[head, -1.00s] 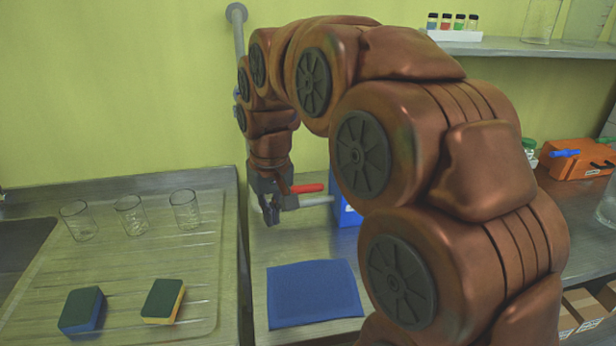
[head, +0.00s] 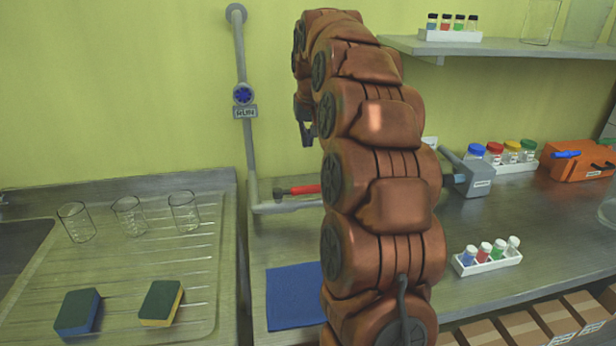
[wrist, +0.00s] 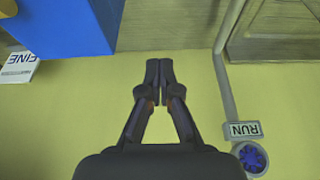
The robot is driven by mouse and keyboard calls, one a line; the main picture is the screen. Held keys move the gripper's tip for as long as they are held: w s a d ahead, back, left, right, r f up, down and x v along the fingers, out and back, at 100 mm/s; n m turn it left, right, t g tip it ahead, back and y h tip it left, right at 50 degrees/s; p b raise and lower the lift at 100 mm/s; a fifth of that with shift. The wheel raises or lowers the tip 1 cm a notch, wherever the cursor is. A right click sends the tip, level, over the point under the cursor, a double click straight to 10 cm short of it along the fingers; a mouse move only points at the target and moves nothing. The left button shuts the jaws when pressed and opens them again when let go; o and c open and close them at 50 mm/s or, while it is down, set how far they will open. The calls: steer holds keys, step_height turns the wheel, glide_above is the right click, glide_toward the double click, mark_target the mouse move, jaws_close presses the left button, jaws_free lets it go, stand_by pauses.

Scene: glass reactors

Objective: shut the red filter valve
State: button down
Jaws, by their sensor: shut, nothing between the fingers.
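The red valve handle (head: 305,190) lies roughly level, just above and along the grey horizontal pipe (head: 288,206) behind the blue mat. Its right end is hidden behind my arm. My gripper (head: 308,143) hangs above the handle, in front of the yellow wall, apart from it. In the wrist view my gripper (wrist: 159,64) has its fingertips together with nothing between them. The red handle does not show in the wrist view.
A blue round knob (head: 243,95) with a RUN plate (head: 245,112) sits on the upright pipe; both show in the wrist view. A blue box (wrist: 75,25) and a FINE card (wrist: 17,66) also show there. The blue mat (head: 292,300) is bare. Beakers and sponges stand left.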

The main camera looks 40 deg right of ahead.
mark_target(298, 191)
step_height(298, 191, down, 11)
steer(key=p, duration=0.4)
steer(key=shift+f, duration=0.15)
stand_by(0.7)
